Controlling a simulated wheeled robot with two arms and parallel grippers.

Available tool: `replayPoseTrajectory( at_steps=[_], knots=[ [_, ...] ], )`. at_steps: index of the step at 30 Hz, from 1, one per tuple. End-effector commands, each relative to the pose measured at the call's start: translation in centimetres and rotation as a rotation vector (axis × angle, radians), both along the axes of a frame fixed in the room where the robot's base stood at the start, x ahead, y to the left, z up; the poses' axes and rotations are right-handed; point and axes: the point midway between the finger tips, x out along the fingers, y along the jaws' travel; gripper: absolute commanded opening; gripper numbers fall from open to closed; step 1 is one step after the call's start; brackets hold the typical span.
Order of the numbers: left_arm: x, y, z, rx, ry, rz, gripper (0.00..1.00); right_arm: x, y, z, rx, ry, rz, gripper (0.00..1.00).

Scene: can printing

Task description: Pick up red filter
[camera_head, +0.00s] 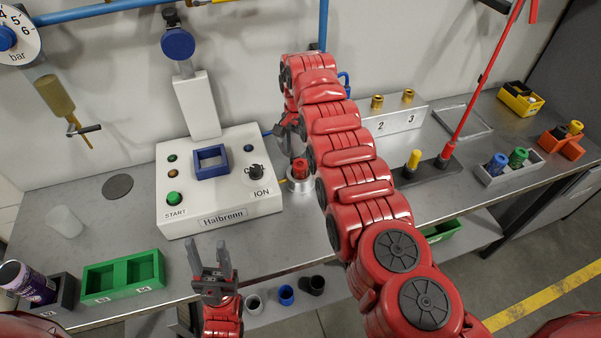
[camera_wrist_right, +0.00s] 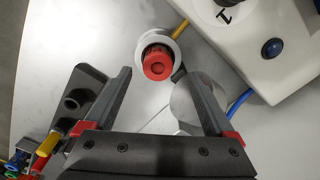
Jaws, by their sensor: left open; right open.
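The red filter (camera_head: 300,168) sits upright in a round light-grey holder (camera_head: 300,184) on the bench, just right of the white Halbrenn machine. In the right wrist view the red filter (camera_wrist_right: 157,63) shows from above inside its pale ring, beyond and between my open fingers. My right gripper (camera_wrist_right: 172,90) is open and empty above it; in the head view the gripper (camera_head: 288,130) is partly hidden by my arm. My left gripper (camera_head: 211,258) is open and empty, pointing up near the front edge of the bench.
The Halbrenn machine (camera_head: 217,178) stands left of the filter. A grey block with a yellow piece (camera_head: 413,160) and a red lever (camera_head: 478,85) stands to the right. Green tray (camera_head: 125,275), dark can (camera_head: 30,283) and translucent cup (camera_head: 64,222) are at the left.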

Motion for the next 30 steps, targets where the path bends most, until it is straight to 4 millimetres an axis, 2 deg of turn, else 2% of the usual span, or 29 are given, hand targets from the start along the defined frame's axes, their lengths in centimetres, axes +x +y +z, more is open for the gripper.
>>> replayPoseTrajectory(
  at_steps=[5, 7, 9, 12, 20, 30],
  knots=[
    [0.0, 0.0, 1.5, 0.000, 0.000, 0.000, 0.50, -0.2, -0.1, -1.0, -0.001, 0.001, 0.001, 0.89],
    [0.0, 0.0, 3.0, 0.000, 0.000, 0.000, 0.50, -0.4, -0.2, -2.0, -0.002, 0.004, 0.001, 0.89],
    [0.0, 0.0, 2.0, 0.000, -0.001, 0.000, 0.50, -0.3, -0.4, -3.8, 0.000, 0.004, -0.002, 0.89],
    [0.0, 0.0, 1.8, 0.000, 0.000, 0.000, 0.50, -0.3, -0.3, -4.8, 0.000, 0.002, 0.001, 0.89],
    [0.0, 0.0, 1.8, 0.000, 0.000, 0.000, 0.50, -0.3, -0.2, -5.0, 0.000, 0.000, 0.001, 0.89],
    [0.0, 0.0, 1.8, 0.000, 0.000, 0.000, 0.50, -0.3, -0.2, -5.0, 0.000, 0.000, 0.000, 0.28]
  ],
)
